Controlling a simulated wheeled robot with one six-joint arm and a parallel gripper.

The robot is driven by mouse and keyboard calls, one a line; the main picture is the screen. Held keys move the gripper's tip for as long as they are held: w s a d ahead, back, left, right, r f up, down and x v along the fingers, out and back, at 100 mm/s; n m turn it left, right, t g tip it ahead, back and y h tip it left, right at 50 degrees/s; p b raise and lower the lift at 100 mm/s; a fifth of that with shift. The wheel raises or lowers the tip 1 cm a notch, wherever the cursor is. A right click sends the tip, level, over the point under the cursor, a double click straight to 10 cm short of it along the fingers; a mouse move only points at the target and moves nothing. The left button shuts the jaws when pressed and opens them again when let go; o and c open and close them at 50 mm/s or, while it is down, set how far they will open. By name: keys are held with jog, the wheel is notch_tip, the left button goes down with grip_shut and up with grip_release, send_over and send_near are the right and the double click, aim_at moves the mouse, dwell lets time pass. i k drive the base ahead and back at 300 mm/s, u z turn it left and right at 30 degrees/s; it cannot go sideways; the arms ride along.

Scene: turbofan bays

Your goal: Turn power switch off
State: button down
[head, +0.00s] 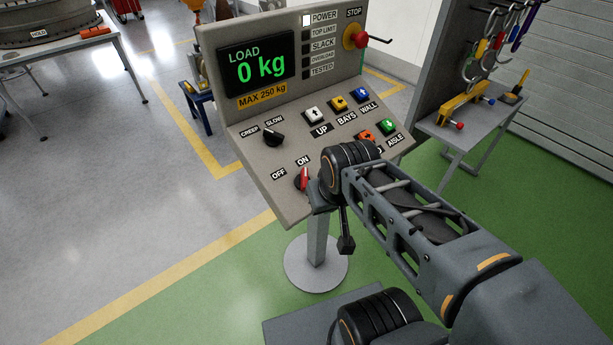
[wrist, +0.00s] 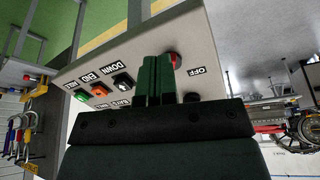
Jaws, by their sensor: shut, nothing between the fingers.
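The power switch (head: 304,179) is a red rotary handle low on the slanted panel of the grey control console, with OFF and ON labels at its left and above. Its handle stands roughly upright, towards ON. In the wrist view the red switch (wrist: 174,59) shows partly, just right of the fingertips, beside the OFF label. My gripper (wrist: 154,62) is shut and empty, its fingers pointing at the panel close to the switch; I cannot tell whether they touch it. In the head view my wrist hides most of the gripper. The POWER lamp (head: 306,20) is lit white.
A black CREEP/SLOW knob (head: 273,137) sits above the switch. Several arrow buttons, including a white UP button (head: 314,114), are right of it. A red STOP knob (head: 354,37) is at the top right. The display (head: 257,64) reads 0 kg.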

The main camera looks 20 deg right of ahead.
aim_at(300, 182)
jog(key=z, duration=0.05)
jog(key=k, duration=1)
jog(key=u, duration=0.8)
jog(key=i, duration=1.1)
jog(key=z, duration=0.4)
